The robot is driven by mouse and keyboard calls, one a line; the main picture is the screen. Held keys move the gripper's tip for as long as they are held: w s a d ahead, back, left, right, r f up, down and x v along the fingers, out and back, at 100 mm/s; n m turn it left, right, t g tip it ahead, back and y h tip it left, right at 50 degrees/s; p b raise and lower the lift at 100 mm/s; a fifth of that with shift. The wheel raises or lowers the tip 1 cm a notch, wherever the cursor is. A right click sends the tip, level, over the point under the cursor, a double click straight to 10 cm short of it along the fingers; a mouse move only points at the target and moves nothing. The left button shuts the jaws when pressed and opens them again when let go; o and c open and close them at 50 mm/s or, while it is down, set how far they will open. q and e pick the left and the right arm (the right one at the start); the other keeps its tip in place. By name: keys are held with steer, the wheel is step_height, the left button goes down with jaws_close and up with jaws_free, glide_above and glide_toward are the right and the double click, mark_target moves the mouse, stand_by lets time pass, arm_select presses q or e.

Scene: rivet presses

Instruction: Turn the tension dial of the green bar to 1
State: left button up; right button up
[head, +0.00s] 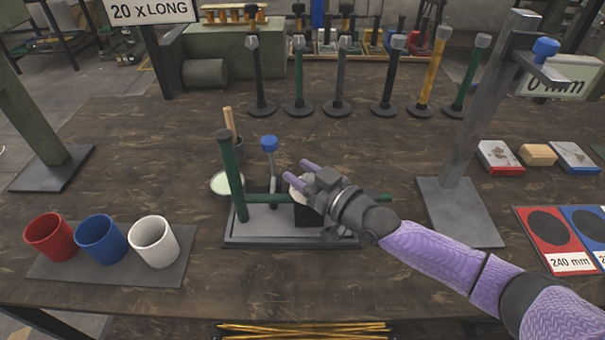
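A press with a green upright post (232,178) and a green horizontal bar (272,199) stands on a grey base plate (262,226) at mid-table. A dark block (306,216) sits under the bar. A round white face (291,180), perhaps the dial, shows partly at the block's top; its marks are hidden by my gripper. My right gripper (298,170) reaches in from the right over it. My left gripper is not in view.
A blue-topped lever (269,145) stands close to the fingers. Red (50,237), blue (101,240) and white (154,242) cups stand at left. A grey post (462,130) rises at right. Several upright tools line the back. The table between the cups and press is narrow but clear.

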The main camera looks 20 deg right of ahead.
steer(key=o, duration=0.4)
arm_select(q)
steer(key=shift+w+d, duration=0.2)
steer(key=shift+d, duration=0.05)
arm_select(e)
steer(key=shift+o, duration=0.2)
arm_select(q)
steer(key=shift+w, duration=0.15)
arm_select(e)
steer(key=shift+s+d, duration=0.15)
steer(key=shift+s, duration=0.1)
arm_select(q)
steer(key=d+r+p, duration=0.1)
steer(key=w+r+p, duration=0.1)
steer(key=p, duration=0.1)
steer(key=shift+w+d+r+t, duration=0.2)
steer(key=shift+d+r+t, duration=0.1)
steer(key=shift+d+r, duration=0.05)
arm_select(e)
steer(key=v, duration=0.9)
steer(key=shift+s, duration=0.2)
steer(key=shift+d, duration=0.1)
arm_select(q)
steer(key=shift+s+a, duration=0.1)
